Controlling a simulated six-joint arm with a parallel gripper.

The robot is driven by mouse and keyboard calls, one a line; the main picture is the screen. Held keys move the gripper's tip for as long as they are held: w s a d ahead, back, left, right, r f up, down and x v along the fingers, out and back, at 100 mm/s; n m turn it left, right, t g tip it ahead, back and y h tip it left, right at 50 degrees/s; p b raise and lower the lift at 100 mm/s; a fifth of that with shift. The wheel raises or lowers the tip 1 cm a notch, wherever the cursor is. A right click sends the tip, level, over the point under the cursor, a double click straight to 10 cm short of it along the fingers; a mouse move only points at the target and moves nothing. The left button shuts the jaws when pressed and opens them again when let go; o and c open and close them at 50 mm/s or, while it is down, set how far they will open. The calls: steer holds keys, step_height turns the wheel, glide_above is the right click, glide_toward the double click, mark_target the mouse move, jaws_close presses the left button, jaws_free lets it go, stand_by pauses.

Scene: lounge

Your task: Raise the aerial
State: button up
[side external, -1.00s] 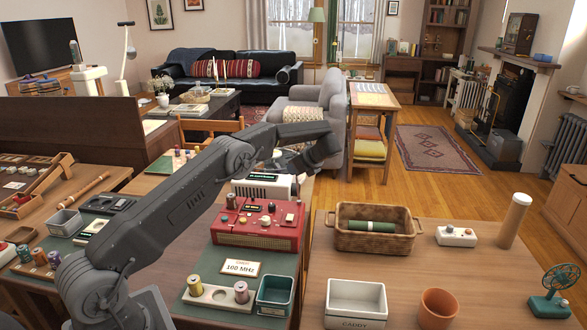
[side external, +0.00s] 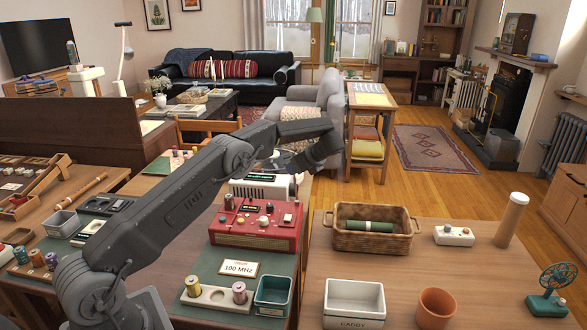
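A red radio (side external: 255,222) with a dark display and several small knobs stands on the green mat (side external: 197,262). I cannot make out an aerial on it; it may be too thin to see or hidden by my arm. My gripper (side external: 276,162) is beyond and above the radio, near a white device (side external: 262,188) behind it. My wrist and forearm partly cover it, and its fingers are too small and dark to read.
A card reading 100 MHz (side external: 239,268), a spool holder (side external: 216,296) and a teal bin (side external: 273,294) lie in front of the radio. On the right table are a wicker basket (side external: 371,239), a white caddy (side external: 354,301), a terracotta pot (side external: 436,306) and a green fan (side external: 555,283).

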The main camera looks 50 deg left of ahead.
steer(key=v, duration=1.1)
steer(key=shift+d+r, duration=0.15)
steer(key=shift+d, duration=0.2)
steer(key=shift+s+r, duration=0.1)
steer(key=s+d+r+n+t+h, duration=0.25)
steer(key=s+d+r, duration=0.25)
steer(key=s+r, duration=0.25)
steer(key=s+d+r+n+t+h, duration=0.2)
steer(key=s+d+r+n+h, duration=0.25)
steer(key=s, duration=0.45)
steer(key=s+d+f+n+t+h, duration=0.1)
steer(key=s+d+f+n, duration=0.1)
steer(key=s, duration=0.5)
steer(key=s+d+f+n, duration=0.2)
steer(key=s+d+n, duration=0.1)
steer(key=s, duration=0.5)
steer(key=s+d+f+n+t+h, duration=0.1)
steer(key=s+d+f+n, duration=0.1)
steer(key=s, duration=0.6)
steer(key=d+n, duration=0.1)
steer(key=d, duration=0.1)
steer(key=shift+d+t+h, duration=0.3)
steer(key=shift+t, duration=0.05)
steer(key=shift+o, duration=0.2)
